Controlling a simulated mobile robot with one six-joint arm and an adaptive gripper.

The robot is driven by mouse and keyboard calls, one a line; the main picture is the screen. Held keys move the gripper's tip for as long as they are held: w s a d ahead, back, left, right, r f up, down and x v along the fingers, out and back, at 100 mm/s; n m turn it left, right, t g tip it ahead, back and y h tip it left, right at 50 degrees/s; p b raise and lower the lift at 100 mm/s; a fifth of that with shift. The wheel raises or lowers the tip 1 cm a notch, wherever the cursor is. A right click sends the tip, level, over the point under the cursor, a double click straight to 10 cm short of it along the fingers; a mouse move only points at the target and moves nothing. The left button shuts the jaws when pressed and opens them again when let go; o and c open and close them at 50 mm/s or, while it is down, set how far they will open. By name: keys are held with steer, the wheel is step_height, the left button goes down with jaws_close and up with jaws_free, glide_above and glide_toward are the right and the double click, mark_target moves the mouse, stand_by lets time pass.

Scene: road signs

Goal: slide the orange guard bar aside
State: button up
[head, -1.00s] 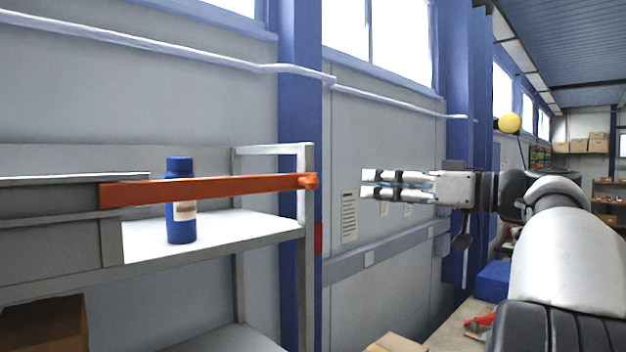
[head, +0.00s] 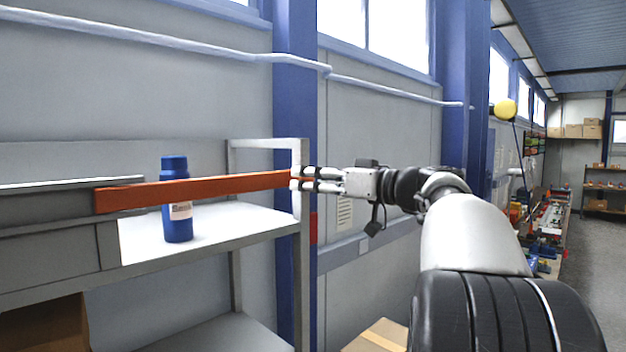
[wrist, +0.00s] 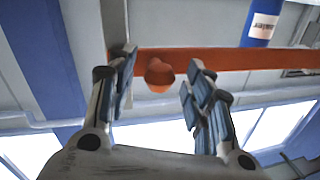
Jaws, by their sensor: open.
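The orange guard bar (head: 215,187) runs across the front of the shelf, in front of the blue bottle (head: 177,222). Its right end meets the shelf's right post. In the wrist view the bar (wrist: 240,60) has a round orange knob (wrist: 159,75) at its end. My gripper (head: 298,179) is at the bar's right end in the head view. In the wrist view my gripper (wrist: 158,82) is open, with one finger on each side of the knob. I cannot tell whether a finger touches it. The bottle also shows in the wrist view (wrist: 260,28), behind the bar.
The grey shelf (head: 250,222) carries the bottle, with bare board to its right. A grey panel (head: 50,245) covers the shelf's left front. A cardboard box (head: 380,336) stands low near my arm. Blue wall columns stand behind.

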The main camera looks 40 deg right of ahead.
steer(key=shift+c, duration=0.4)
jaws_close()
